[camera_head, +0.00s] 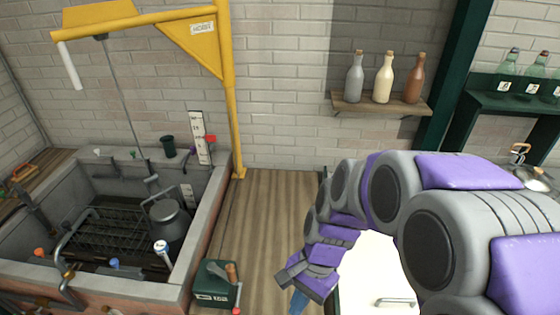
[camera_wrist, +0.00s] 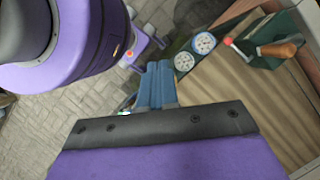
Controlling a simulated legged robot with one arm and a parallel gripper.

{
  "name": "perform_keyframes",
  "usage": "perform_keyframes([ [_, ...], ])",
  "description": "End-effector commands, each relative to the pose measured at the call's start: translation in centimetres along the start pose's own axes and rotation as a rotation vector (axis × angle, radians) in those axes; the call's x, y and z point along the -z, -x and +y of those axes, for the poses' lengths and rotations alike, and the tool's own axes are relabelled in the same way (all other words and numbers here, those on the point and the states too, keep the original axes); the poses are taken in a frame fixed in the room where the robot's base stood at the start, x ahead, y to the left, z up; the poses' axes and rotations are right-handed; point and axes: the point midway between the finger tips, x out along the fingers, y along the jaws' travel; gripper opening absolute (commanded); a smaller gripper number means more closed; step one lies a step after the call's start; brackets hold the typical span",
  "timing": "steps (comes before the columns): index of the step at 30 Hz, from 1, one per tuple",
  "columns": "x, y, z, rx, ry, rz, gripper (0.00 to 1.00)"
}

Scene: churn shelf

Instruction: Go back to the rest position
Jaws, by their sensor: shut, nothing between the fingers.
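My gripper (camera_head: 298,300) hangs at the lower middle of the head view, at the end of my purple and grey arm, pointing down. Its blue fingers also show in the wrist view (camera_wrist: 156,84), close together with nothing between them. In the head view the fingers are apart from the green box (camera_head: 212,287) to their left. The fingertips are partly cut off by the lower edge of the head view.
The wall shelf (camera_head: 405,106) holds grey, cream and brown bottles. A sunken stone basin (camera_head: 180,270) with a metal churn (camera_head: 168,222) and a yellow hoist (camera_head: 229,90) stand left. A wooden crank handle (camera_wrist: 280,48) and two dials (camera_wrist: 195,52) show near the fingers. Wooden floor (camera_head: 272,210) is clear.

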Motion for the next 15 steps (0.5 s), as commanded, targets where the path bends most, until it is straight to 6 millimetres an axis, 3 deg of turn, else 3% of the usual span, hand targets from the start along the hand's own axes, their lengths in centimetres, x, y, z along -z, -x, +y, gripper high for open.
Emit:
perform_keyframes([
  [15,-3.2,1.0,12.8,-0.146,0.547,0.201,0.0],
])
